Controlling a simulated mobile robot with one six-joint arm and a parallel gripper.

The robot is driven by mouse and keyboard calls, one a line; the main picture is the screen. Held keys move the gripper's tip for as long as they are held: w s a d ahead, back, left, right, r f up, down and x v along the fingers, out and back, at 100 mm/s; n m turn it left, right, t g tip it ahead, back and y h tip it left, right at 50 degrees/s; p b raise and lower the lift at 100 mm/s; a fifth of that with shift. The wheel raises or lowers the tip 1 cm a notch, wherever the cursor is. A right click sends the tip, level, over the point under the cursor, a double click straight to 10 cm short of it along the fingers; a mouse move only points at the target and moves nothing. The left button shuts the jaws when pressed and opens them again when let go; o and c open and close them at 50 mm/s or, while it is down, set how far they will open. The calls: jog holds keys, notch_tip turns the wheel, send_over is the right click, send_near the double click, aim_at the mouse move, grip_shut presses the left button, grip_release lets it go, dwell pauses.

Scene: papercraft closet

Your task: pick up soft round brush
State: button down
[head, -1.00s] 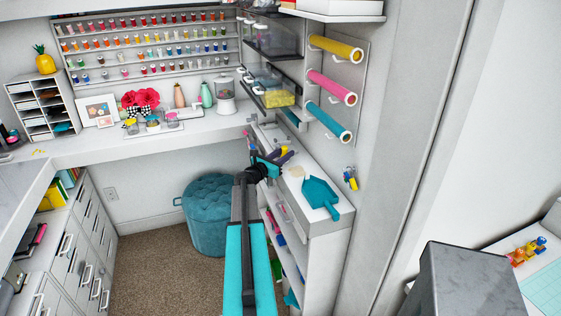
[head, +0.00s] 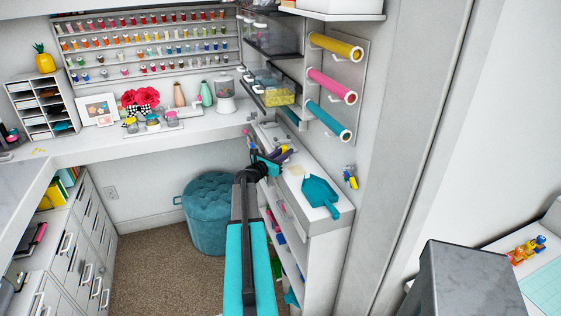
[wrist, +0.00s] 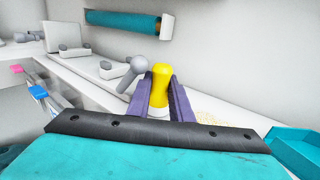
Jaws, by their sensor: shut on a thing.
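My gripper (wrist: 160,100) has purple fingers, shut on an upright yellow piece with a rounded top and a pale lower part. I take this yellow piece to be the soft round brush (wrist: 160,82); its bristles cannot be made out. In the head view my gripper (head: 274,160) is over the white shelf top at the right wall, and the brush is too small there to read clearly.
A grey round-headed item (wrist: 131,72) leans close on the left of the fingers. A teal dustpan (head: 320,195) lies at the shelf's near end, with a beige patch beside it. Teal, pink and yellow rolls (head: 330,86) hang on the wall above.

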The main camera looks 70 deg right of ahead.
jog(key=shift+b, duration=0.5)
jog(key=shift+w+a, duration=0.15)
jog(key=shift+a, duration=0.25)
jog(key=b+v, duration=0.4)
jog(key=v, duration=1.3)
jog(key=shift+r+b, duration=0.15)
jog(key=shift+b, duration=0.2)
